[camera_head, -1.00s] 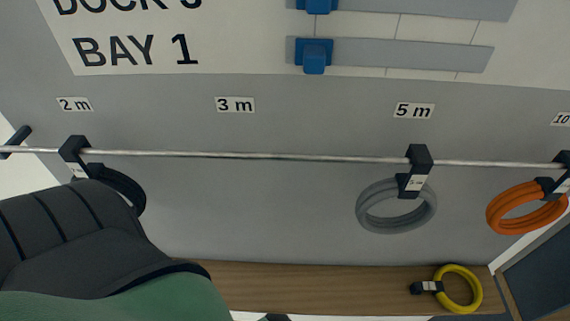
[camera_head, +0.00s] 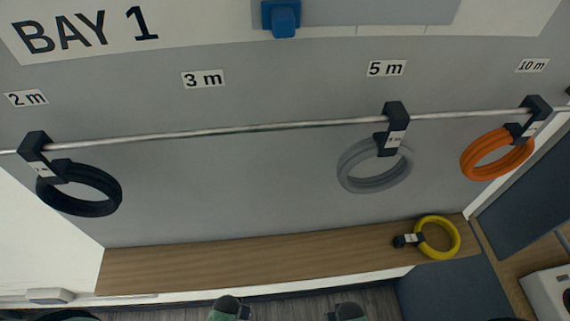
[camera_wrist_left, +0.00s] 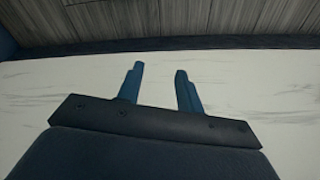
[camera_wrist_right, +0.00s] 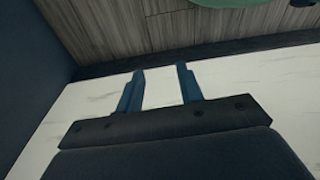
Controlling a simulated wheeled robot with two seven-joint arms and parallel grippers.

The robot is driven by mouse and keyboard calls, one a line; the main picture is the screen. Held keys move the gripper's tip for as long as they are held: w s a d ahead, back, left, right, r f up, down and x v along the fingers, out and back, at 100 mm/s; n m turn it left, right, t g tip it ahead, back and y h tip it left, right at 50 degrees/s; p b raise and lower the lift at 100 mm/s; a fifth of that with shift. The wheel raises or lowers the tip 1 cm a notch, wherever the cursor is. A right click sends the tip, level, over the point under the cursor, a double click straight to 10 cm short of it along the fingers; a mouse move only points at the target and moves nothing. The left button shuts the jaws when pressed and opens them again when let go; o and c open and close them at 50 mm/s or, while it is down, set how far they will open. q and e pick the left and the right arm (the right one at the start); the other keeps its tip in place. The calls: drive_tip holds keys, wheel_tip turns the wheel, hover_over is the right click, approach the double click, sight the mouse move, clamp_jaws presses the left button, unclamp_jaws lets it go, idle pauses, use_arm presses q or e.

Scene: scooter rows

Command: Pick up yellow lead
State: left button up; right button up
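The yellow lead (camera_head: 440,237) is a coiled ring with a dark clip and a small white tag. It lies on the right end of the wooden shelf (camera_head: 240,258) in the head view. My left gripper (camera_wrist_left: 158,82) shows in its own wrist view with its two fingers apart and nothing between them. My right gripper (camera_wrist_right: 160,82) likewise has its fingers apart and is empty. Both point over a pale marbled surface beside a grey wood floor. Neither wrist view shows the yellow lead, and the gripper fingers cannot be made out in the head view.
A metal rail (camera_head: 260,127) runs above the shelf. Black (camera_head: 80,190), grey (camera_head: 375,165) and orange (camera_head: 497,155) coils hang from it on dark hooks. A dark blue panel (camera_head: 455,285) stands below the shelf's right end. The shelf's left and middle are clear.

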drive_tip(key=shift+w+a+r, duration=0.15)
drive_tip(key=shift+w+a, duration=0.1)
drive_tip(key=shift+a, duration=0.3)
use_arm(q)
drive_tip(key=shift+s+a+f, duration=0.25)
drive_tip(key=shift+s+a, duration=0.2)
drive_tip(key=shift+a, duration=0.3)
use_arm(e)
drive_tip(key=shift+a, duration=0.3)
